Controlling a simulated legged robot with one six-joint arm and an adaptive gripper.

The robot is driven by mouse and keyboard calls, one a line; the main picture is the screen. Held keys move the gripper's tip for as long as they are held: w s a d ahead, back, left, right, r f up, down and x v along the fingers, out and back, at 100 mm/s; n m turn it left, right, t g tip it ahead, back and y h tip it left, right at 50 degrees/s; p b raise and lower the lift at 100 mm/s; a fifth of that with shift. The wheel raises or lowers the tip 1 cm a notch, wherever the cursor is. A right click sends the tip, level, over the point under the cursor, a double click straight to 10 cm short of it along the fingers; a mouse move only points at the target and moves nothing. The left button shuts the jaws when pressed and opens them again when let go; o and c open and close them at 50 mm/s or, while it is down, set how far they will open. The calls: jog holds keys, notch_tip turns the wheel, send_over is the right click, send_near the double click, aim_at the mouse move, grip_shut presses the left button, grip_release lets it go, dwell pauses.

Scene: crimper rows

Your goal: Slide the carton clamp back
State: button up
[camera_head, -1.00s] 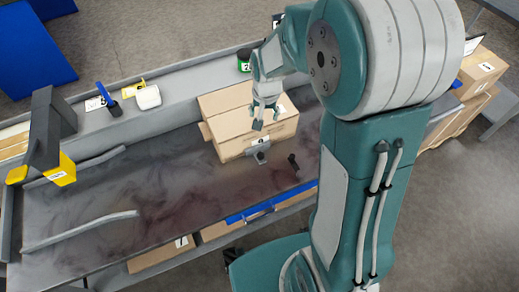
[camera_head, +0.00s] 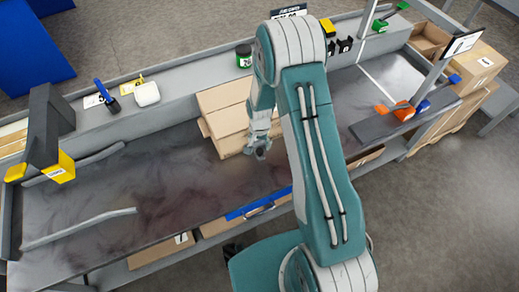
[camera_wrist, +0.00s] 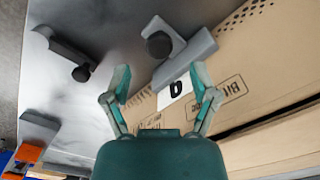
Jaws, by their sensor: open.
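The carton (camera_head: 222,112) is a brown box with flaps on the dark bench, partly hidden behind my arm. In the wrist view its printed side (camera_wrist: 240,75) fills the right. The carton clamp (camera_wrist: 190,62) is a grey angled piece with a dark round knob, lying along the carton's edge. It is just beyond my fingertips; the arm and gripper largely hide it in the head view. My gripper (camera_wrist: 163,80) is open and empty, its two fingers spread below the clamp. In the head view my gripper (camera_head: 262,146) is at the carton's near side.
A dark stop with a round knob (camera_wrist: 80,73) stands left of the clamp. A blue handle bar (camera_head: 258,203) runs along the bench's front edge. Grey rails (camera_head: 80,228) and a yellow-black post (camera_head: 58,165) stand at left. The bench's middle left is clear.

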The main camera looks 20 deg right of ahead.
aim_at(260, 150)
notch_tip(260, 150, down, 4)
jog(key=shift+f, duration=0.15)
grip_shut()
